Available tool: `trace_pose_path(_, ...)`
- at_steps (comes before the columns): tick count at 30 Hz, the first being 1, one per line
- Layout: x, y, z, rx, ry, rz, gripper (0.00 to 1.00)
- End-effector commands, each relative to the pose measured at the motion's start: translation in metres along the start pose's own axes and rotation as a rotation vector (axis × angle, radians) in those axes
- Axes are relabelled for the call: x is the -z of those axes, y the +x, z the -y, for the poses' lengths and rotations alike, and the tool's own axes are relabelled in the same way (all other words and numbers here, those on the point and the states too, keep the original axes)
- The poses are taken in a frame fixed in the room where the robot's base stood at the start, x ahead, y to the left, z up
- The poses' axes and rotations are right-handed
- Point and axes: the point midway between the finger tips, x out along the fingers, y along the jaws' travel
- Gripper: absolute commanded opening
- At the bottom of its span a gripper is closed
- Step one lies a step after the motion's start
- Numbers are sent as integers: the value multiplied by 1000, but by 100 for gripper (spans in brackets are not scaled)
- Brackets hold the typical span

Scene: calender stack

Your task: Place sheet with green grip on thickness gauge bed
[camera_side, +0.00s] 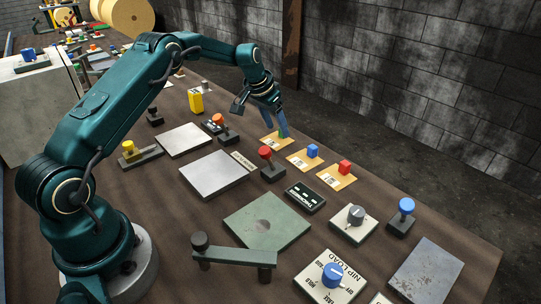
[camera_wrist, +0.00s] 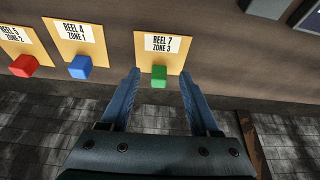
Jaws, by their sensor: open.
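The sheet with the green grip (camera_wrist: 159,76) is an orange card with a white label reading REEL 7 ZONE 3; it shows in the side view (camera_side: 269,142), at the far end of a row of cards. My gripper (camera_wrist: 159,88) is open, its blue fingers to the left and right of the green grip, apart from it. In the side view my gripper (camera_side: 283,132) is low over this sheet and partly hides the grip. A green-grey plate (camera_side: 262,228) with a round mark lies nearer the camera; I cannot tell for certain whether it is the thickness gauge bed.
Similar sheets with a blue grip (camera_side: 312,151) and a red grip (camera_side: 344,167) lie alongside. A red-knobbed lever (camera_side: 266,153) and a small black box (camera_side: 306,197) stand close by. Pale plates (camera_side: 214,176) lie to the left. A dark bar (camera_side: 235,257) stands in front.

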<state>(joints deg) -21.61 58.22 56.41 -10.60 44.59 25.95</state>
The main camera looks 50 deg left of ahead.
Motion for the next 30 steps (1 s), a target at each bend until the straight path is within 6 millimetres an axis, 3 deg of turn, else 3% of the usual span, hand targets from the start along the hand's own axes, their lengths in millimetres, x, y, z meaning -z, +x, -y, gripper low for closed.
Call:
trace_pose_path(7, 0, 20, 0, 0, 1, 0, 62)
trace_pose_path(17, 0, 22, 0, 0, 1, -1, 62)
trace_pose_path(21, 0, 22, 0, 0, 1, -1, 9)
trace_pose_path(22, 0, 22, 0, 0, 0, -1, 0)
trace_pose_path(30, 0, 22, 0, 0, 0, -1, 0)
